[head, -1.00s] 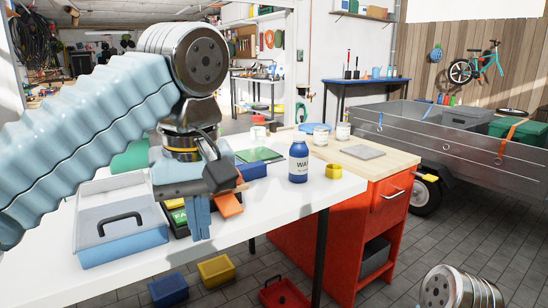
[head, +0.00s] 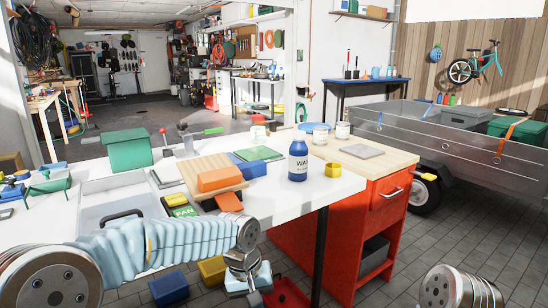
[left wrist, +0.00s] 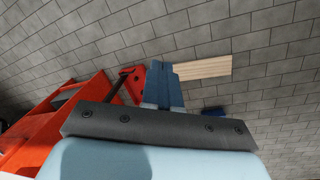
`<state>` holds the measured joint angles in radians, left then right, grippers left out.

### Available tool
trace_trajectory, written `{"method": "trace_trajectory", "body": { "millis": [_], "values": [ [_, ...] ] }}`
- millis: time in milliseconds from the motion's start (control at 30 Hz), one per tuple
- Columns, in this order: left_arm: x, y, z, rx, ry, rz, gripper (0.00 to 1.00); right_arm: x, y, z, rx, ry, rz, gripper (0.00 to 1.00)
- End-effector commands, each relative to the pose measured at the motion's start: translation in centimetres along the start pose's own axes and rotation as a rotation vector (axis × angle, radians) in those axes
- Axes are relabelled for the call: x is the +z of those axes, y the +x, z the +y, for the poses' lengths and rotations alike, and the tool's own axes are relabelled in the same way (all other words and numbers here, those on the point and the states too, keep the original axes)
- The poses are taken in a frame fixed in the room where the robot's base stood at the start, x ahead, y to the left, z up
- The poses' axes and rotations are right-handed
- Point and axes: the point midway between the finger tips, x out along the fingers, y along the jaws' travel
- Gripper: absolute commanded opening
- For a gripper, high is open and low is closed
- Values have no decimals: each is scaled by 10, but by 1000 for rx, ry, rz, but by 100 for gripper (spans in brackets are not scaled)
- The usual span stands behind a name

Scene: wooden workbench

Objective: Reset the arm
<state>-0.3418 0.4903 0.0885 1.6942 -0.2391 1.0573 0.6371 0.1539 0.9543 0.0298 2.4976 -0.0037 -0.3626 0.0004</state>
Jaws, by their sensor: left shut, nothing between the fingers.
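My left arm reaches across the bottom of the head view, in front of the white table (head: 318,196). My left gripper (head: 256,298) is low, beyond the table's front edge and partly cut off by the frame. In the left wrist view the left gripper (left wrist: 160,66) has its blue fingers together with nothing between them, pointing out over the grey tiled floor. Part of my right arm shows at the lower right of the head view; its gripper is out of frame.
On the table are a grey-blue tray (head: 108,190), a green bin (head: 129,150), an orange block (head: 220,178) and a blue bottle (head: 298,161). A red cabinet (head: 345,226) stands to the right. Blue (head: 169,288) and yellow (head: 212,268) bins are on the floor.

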Motion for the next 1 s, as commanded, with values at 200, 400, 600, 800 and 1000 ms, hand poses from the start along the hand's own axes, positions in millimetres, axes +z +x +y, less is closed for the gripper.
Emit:
{"method": "trace_trajectory", "body": {
  "millis": [200,400,600,800,1000],
  "values": [
    [37,187,-56,152,18,-54,0,0,0,0,0,0,0,43],
    [121,286,-110,221,-29,-11,0,0,0,0,0,0,0,43],
    [168,309,-133,213,-52,30,0,0,0,0,0,0,0,43],
    [171,311,-136,210,-52,41,0,0,0,0,0,0,0,43],
    [171,310,-136,210,-52,41,0,0,0,0,0,0,0,43]
  ]
}}
